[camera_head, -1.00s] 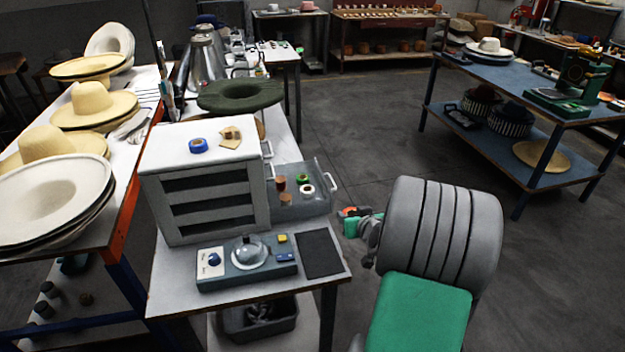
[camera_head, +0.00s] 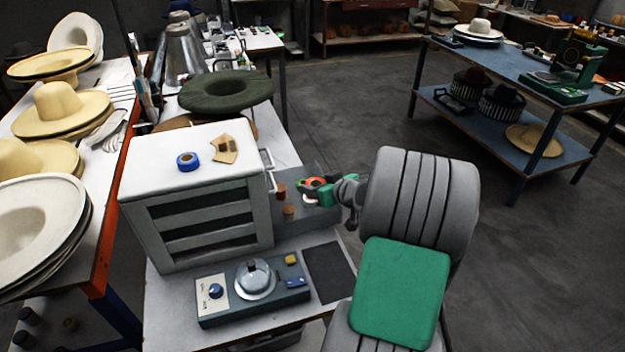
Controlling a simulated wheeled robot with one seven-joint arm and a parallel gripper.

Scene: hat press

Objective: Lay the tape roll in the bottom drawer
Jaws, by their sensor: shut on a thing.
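My gripper (camera_head: 313,190) is over the open drawer (camera_head: 326,216) on the right of the white cabinet. It is shut on a small orange ring-shaped thing (camera_head: 314,184) that looks like a tape roll; it is partly hidden and too small to be sure. The open drawer sits low, below two shut drawers with pale handles. It holds brown spools (camera_head: 289,213) and a pale ring, mostly hidden under my gripper. I cannot tell whether the held thing touches the drawer. A blue tape roll (camera_head: 188,161) lies on the cabinet top (camera_head: 150,170).
Beside the blue roll lies a tan piece (camera_head: 225,148). Hats crowd the left table.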

